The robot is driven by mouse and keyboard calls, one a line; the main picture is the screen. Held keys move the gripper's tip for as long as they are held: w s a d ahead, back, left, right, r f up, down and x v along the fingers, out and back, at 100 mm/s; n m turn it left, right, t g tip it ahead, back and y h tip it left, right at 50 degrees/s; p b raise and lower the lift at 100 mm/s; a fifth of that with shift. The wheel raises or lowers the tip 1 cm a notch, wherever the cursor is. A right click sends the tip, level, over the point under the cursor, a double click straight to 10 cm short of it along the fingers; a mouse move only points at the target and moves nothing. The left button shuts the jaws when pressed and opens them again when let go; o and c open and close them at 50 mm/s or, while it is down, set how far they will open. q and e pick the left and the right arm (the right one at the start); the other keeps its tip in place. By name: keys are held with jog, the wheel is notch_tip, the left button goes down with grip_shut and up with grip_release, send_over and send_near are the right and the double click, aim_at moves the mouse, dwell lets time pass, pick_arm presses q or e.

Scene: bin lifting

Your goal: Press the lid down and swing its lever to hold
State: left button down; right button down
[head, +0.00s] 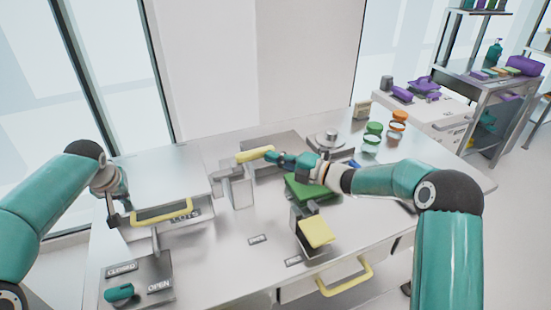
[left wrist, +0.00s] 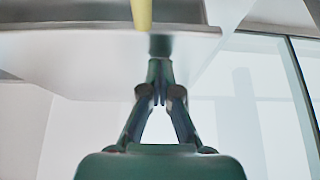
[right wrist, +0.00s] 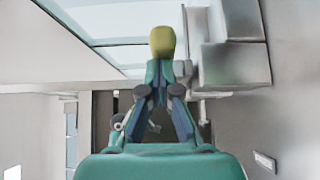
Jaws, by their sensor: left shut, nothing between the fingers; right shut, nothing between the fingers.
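The grey lid (head: 155,172) with a yellow front handle (head: 160,214) is on the left of the bench, its plate above the bench top. My left gripper (head: 115,219) is shut and empty at the lid's front left corner; the left wrist view shows its tips by the lid's edge (left wrist: 190,30), and I cannot tell whether they touch. The yellow-gripped lever (head: 254,155) stands by a grey block (head: 236,188) right of the lid. My right gripper (head: 274,156) is shut and empty, its tips right at the lever's yellow end (right wrist: 162,40); contact is unclear.
A panel (head: 152,268) marked CLOSED and OPEN with a teal handle (head: 120,293) is at front left. A yellow pad (head: 316,231), a green block (head: 305,190) and lidded jars (head: 372,138) are on the right.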

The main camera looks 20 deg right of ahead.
pick_arm(q)
jog(key=shift+f, duration=0.1)
pick_arm(e)
jog(key=shift+w+d+r, duration=0.1)
jog(key=shift+d+r, duration=0.1)
jog(key=shift+r, duration=0.05)
pick_arm(q)
jog(key=shift+w+f, duration=0.15)
jog(key=shift+w, duration=0.1)
pick_arm(e)
jog(key=shift+s+f, duration=0.15)
jog(key=shift+s, duration=0.25)
pick_arm(q)
jog(key=shift+f, duration=0.15)
pick_arm(e)
jog(key=s+d, duration=0.5)
jog(key=d, duration=0.4)
jog(key=shift+s+d+f, duration=0.15)
jog(key=shift+s+d, duration=0.1)
jog(key=shift+s, duration=0.1)
